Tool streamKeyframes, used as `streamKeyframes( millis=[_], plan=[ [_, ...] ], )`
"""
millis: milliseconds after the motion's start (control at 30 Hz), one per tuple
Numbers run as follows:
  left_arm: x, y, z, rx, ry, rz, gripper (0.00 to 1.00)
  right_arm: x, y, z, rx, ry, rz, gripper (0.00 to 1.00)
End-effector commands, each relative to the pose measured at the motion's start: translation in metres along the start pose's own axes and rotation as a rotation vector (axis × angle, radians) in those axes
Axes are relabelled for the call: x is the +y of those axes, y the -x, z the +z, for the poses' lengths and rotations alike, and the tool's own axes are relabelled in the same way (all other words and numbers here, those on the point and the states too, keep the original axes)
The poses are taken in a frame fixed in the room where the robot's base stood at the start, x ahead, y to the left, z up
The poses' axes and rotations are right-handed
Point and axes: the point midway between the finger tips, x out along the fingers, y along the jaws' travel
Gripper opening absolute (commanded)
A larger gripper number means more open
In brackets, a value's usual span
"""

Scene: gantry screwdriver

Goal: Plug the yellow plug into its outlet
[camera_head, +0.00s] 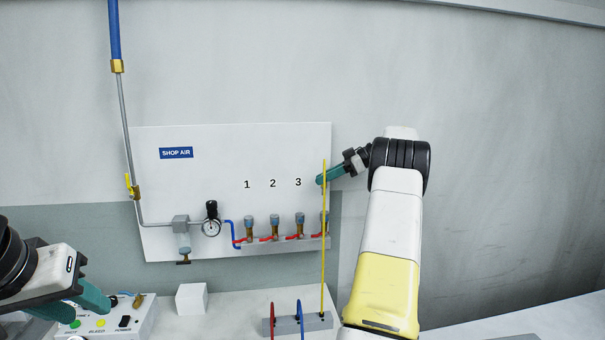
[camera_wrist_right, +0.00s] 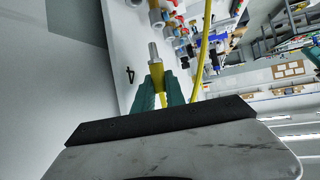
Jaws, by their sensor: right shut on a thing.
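My right gripper (camera_head: 320,181) is at the right edge of the white panel, above the rightmost outlet. In the right wrist view its teal fingers (camera_wrist_right: 158,92) are shut on the yellow plug (camera_wrist_right: 156,72), whose grey metal tip points away from the gripper. The yellow hose (camera_head: 323,250) hangs straight down from the gripper to the bench and passes in front of the rightmost outlet (camera_head: 325,218). The plug is apart from the outlets. A 4 shows on the panel in the wrist view. My left gripper (camera_head: 88,303) is low at the left, its teal fingers apart.
The panel (camera_head: 200,140) carries outlets marked 1, 2 and 3 with red levers, and a gauge (camera_head: 211,227). Red (camera_head: 272,322) and blue (camera_head: 300,318) hoses stand at a grey holder (camera_head: 285,325). A white cube (camera_head: 191,299) and a button box (camera_head: 140,318) are on the bench.

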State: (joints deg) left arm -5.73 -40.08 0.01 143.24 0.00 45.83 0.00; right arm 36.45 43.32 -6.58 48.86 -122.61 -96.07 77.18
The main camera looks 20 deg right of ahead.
Motion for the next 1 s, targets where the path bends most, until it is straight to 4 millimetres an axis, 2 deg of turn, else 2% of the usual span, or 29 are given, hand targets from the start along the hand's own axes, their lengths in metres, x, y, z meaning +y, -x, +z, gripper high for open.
streamKeyframes(
  millis=[267, 700, 1000],
  plan=[
    [0.000, 0.000, 0.000, 0.001, 0.000, 0.000, 0.36, 0.000, -0.001, 0.005, 0.001, -0.001, 0.000, 0.00],
    [0.000, 0.000, 0.000, 0.000, 0.000, 0.000, 0.36, 0.000, -0.018, 0.037, 0.001, -0.001, 0.001, 0.00],
    [0.000, 0.000, 0.000, 0.000, 0.000, 0.000, 0.36, 0.000, -0.024, 0.046, 0.001, 0.000, 0.002, 0.00]
  ],
)
